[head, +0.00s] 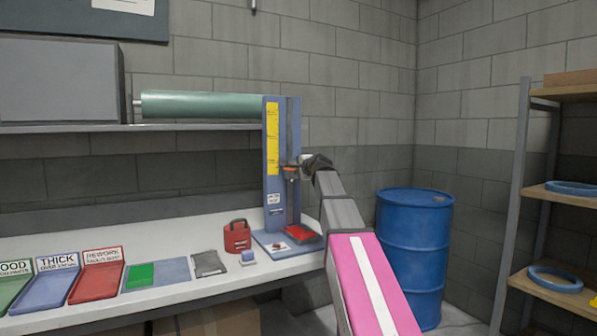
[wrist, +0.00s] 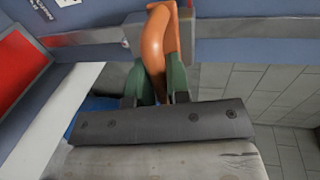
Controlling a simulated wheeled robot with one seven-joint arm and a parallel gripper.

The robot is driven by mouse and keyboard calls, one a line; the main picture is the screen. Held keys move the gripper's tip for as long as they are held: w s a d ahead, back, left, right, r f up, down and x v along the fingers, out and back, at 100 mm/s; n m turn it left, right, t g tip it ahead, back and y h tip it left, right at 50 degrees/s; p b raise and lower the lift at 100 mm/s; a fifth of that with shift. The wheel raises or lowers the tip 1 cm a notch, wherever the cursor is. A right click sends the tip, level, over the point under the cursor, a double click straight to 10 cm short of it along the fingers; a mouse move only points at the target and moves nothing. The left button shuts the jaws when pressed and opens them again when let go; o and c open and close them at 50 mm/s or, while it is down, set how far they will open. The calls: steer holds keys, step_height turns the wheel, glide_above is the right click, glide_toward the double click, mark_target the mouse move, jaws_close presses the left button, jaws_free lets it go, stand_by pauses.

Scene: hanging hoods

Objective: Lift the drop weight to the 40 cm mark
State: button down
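The blue drop tower (head: 269,190) stands upright at the right end of the bench, with a yellow scale strip (head: 272,140) on its upper left face. The scale marks are too small to read. An orange handle (head: 290,169), seemingly the drop weight's, is at the tower below mid-height, near the strip's lower end. My gripper (head: 300,166) reaches it from the right. In the wrist view, the orange handle (wrist: 154,45) passes between the green fingertips of my gripper (wrist: 160,82), which look closed against both sides. The weight's body is mostly hidden.
A red pad (head: 301,233) lies on the tower's base. A blue barrel (head: 413,250) and a shelf rack (head: 515,200) are at right.

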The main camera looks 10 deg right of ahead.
step_height(320, 180, up, 21)
stand_by(0.6)
steer(key=c, duration=1.1)
jaws_free()
steer(key=v, duration=1)
steer(key=shift+s, duration=0.35)
steer(key=shift+s+d+r, duration=0.1)
steer(key=shift+d, duration=0.05)
